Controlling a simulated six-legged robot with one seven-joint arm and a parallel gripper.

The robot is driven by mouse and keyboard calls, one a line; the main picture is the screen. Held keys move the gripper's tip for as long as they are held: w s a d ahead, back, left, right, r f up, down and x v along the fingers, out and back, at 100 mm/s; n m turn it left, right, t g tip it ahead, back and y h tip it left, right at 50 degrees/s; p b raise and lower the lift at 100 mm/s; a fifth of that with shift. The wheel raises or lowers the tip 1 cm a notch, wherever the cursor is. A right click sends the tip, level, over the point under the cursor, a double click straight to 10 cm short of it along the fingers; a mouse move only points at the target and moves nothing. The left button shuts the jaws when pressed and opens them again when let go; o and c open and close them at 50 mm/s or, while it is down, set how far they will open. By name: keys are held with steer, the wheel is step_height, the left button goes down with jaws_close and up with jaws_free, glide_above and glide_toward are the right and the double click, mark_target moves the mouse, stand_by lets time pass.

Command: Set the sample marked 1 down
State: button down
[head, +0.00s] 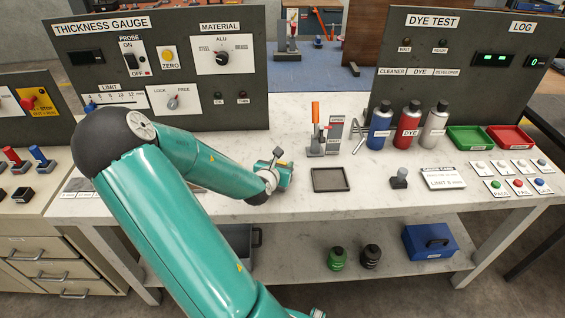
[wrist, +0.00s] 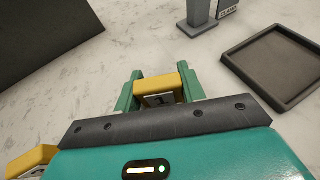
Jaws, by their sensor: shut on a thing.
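The sample marked 1 (wrist: 160,84) is a yellow block with a pale label bearing a "1", in the wrist view. My gripper (wrist: 160,91) is shut on it, with a green finger on each side. Whether the block touches the bench below or hangs just above it, I cannot tell. In the head view my gripper (head: 283,175) is over the white bench, left of a dark shallow tray (head: 331,180); the sample is hidden there. The tray (wrist: 275,66) looks empty and lies to the right in the wrist view.
Another yellow block (wrist: 28,160) shows partly at the wrist view's lower left. The clamp (head: 317,135) stands behind the tray. Spray cans (head: 408,125), a green bin (head: 468,139) and a red bin (head: 509,138) stand further right. Bare bench (head: 365,200) lies right of the tray.

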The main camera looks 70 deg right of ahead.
steer(key=shift+a+r, duration=0.15)
steer(key=shift+r, duration=0.05)
steer(key=shift+f, duration=0.25)
steer(key=c, duration=0.8)
jaws_free()
steer(key=shift+c, duration=0.2)
